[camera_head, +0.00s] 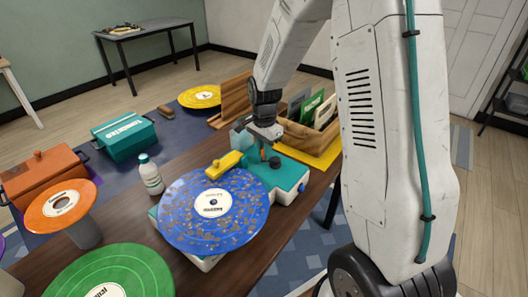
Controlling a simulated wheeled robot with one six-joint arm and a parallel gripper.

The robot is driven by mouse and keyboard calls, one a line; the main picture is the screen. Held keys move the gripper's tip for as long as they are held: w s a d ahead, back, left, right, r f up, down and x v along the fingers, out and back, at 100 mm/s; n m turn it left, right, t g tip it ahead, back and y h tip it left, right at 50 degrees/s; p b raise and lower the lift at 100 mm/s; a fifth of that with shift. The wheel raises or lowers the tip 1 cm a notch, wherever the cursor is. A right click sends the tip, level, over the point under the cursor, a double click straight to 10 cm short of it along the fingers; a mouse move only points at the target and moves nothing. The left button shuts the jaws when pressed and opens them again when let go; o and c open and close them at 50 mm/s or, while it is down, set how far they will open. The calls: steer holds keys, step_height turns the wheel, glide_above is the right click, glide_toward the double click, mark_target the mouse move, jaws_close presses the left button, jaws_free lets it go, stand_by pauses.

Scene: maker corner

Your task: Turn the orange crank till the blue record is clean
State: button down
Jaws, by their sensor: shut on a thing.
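The blue record (178,209) lies flat on a teal and white machine (287,174), with brown specks of dirt scattered over much of its face. A yellow arm (224,165) of the machine reaches over the record's back edge. The orange crank (274,161) is at the back of the machine, and only a small part of it shows beneath my gripper. My gripper (264,147) points down there and is shut on the crank; its fingertips are small and partly hidden.
An orange record (62,205) on a stand, a green record (110,275) and a white bottle (151,176) are to the left. An orange box (40,178) and teal box (125,139) stand behind. A wooden crate (317,140) of sleeves is close behind my gripper.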

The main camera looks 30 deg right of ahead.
steer(key=shift+w+d+m, duration=0.1)
steer(key=shift+w+m, duration=0.05)
steer(key=shift+m, duration=0.25)
steer(key=c, duration=1.3)
jaws_free()
steer(key=shift+c, duration=0.2)
steer(key=shift+r, duration=3.9)
